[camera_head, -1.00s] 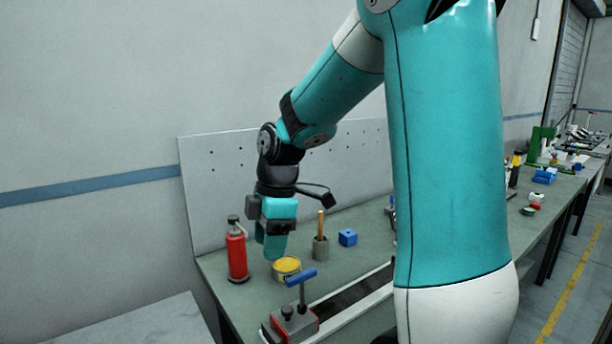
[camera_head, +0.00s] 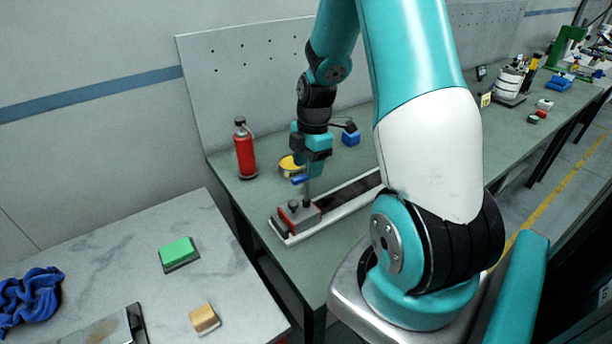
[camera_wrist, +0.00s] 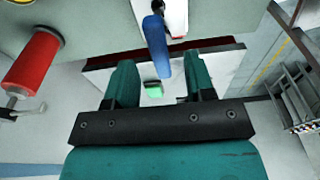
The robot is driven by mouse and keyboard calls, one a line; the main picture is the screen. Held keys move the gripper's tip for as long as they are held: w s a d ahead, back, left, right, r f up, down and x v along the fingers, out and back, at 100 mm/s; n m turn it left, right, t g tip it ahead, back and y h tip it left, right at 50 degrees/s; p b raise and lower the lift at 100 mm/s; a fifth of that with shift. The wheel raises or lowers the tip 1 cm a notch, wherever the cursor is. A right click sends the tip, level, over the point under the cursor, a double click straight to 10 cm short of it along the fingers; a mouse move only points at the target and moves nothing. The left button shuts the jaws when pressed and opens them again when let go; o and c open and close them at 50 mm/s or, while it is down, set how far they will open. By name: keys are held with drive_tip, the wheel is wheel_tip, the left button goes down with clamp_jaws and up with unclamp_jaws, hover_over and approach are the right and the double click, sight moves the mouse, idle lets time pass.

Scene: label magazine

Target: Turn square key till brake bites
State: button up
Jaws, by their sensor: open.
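The square key has a blue cross handle (camera_head: 300,180) on an upright grey shaft (camera_head: 307,193). It stands at a red and grey block (camera_head: 302,216) on the near end of the long label magazine (camera_head: 345,200). My gripper (camera_head: 312,174) points down right over the handle and hides part of it. In the wrist view the blue handle (camera_wrist: 157,42) lies end-on toward the gap between my two teal fingers (camera_wrist: 158,68). The fingers are open with room either side. I cannot tell whether they touch the handle.
A red bottle (camera_head: 245,153) and a yellow tin (camera_head: 290,166) stand close left of and behind my gripper. A blue block (camera_head: 351,138) sits behind right. A pegboard panel (camera_head: 260,80) closes the back. A green-topped block (camera_head: 178,252) lies on the pale near table (camera_head: 130,240).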

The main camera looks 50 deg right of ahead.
sight(306, 181)
drive_tip(key=shift+w+a+f+p, duration=0.1)
drive_tip(key=shift+a+f+p, duration=0.1)
drive_tip(key=shift+f, duration=1.1)
drive_tip(key=shift+a+f+p, duration=0.1)
drive_tip(key=shift+f+p, duration=0.1)
drive_tip(key=shift+f, duration=1.1)
clamp_jaws()
drive_tip(key=shift+m, duration=1.6)
